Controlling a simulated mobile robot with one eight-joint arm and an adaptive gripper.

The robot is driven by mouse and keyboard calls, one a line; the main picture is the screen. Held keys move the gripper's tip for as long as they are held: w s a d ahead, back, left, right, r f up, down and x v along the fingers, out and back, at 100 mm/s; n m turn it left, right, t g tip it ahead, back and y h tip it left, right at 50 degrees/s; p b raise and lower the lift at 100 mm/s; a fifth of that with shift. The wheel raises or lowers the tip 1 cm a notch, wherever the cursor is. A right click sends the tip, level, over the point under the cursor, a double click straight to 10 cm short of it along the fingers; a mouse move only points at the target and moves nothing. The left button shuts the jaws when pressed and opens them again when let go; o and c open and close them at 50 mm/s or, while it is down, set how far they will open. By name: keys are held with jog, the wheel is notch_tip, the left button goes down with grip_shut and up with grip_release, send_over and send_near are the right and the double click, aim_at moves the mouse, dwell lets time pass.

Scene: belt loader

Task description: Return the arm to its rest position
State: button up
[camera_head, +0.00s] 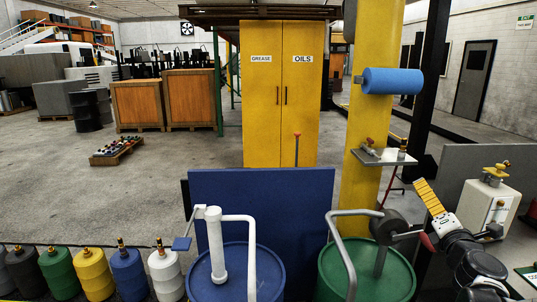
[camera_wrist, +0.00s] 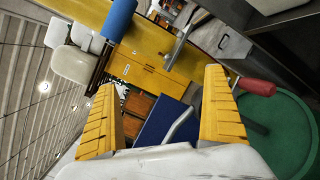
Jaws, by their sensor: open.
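My gripper (camera_head: 430,198) is at the right of the head view, its ribbed yellow finger pointing up and to the left. It is beside the green drum (camera_head: 385,275) and its hand pump (camera_head: 390,228). In the wrist view both yellow fingers of my gripper (camera_wrist: 160,80) stand wide apart with nothing between them. The pump's red handle (camera_wrist: 257,88) shows just right of the right finger, and whether they touch is unclear. The green drum also shows there (camera_wrist: 285,140).
A blue drum (camera_head: 235,280) with a white pump (camera_head: 215,245) stands left of the green drum. A yellow column (camera_head: 372,135) carries a blue roll (camera_head: 392,81) and a small shelf (camera_head: 384,157). A whitish box (camera_head: 488,207) stands at the right. Open floor lies behind the blue panel (camera_head: 270,215).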

jog(key=s+a+r+m+g+h, duration=0.4)
jog(key=s+m, duration=0.3)
jog(key=m, duration=0.6)
jog(key=s+a+f+m+g+y, duration=0.3)
jog(key=s+a+f+m+y, duration=0.1)
jog(key=s+a+f, duration=0.3)
jog(key=s+a+f+m+g+y, duration=0.4)
jog(key=s+a+f+m, duration=0.2)
jog(key=s+a, duration=0.6)
notch_tip(320, 180, down, 2)
jog(key=shift+s+a+f, duration=0.1)
jog(key=shift+s+a, duration=0.1)
jog(key=shift+a, duration=0.9)
